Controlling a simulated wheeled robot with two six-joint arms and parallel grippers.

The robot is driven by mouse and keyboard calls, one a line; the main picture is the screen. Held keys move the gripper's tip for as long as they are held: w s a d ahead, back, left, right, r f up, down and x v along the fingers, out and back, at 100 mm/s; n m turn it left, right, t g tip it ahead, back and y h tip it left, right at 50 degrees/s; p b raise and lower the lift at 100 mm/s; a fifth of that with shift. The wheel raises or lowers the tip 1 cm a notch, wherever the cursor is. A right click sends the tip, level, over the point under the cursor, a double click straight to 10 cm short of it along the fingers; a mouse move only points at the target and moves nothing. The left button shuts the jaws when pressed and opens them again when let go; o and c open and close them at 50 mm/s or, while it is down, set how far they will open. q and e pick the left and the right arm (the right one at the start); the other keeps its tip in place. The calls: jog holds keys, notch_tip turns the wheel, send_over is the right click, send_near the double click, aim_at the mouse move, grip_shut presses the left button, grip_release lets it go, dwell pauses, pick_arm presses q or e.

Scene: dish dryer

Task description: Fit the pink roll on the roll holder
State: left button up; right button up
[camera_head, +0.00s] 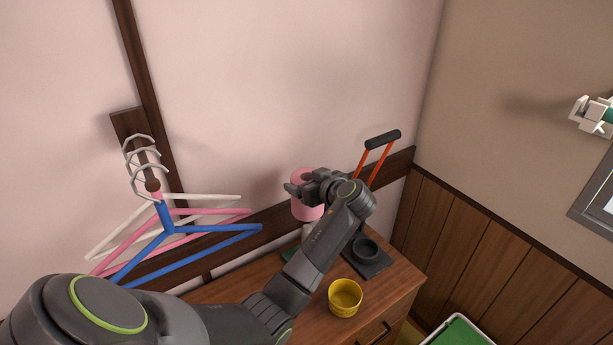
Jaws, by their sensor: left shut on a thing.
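The pink roll (304,210) is near the back wall, above the wooden cabinet top. My left gripper (297,188) is shut on it at its upper part, and the gripper and wrist hide some of the roll. A small white piece (308,229) shows just below the roll, and I cannot tell whether they touch. I cannot tell for certain which thing is the roll holder. A white fitting with a green part (592,115) is on the right wall. My right gripper is not in view.
Hangers (200,230) hang on the back wall at left. A yellow cup (345,297) and a dark ring-shaped thing on a dark plate (371,261) are on the cabinet (385,290). An orange-legged frame with a black bar (382,139) rises behind my wrist.

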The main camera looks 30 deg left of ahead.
pick_arm(q)
jog(key=b, duration=0.7)
send_over(307, 234)
jog(key=w+a, duration=0.1)
jog(key=shift+w+f, duration=0.1)
jog(key=shift+f, duration=4.95)
jog(key=shift+f+b, duration=4.3)
jog(key=shift+f, duration=0.45)
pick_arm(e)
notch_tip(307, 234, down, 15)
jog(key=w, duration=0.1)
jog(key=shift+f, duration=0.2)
pick_arm(q)
jog(key=shift+f+b, duration=0.45)
jog(key=shift+f, duration=0.05)
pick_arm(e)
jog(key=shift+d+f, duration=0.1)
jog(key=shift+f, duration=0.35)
pick_arm(q)
jog(key=o, duration=1)
jog(key=shift+o, duration=0.2)
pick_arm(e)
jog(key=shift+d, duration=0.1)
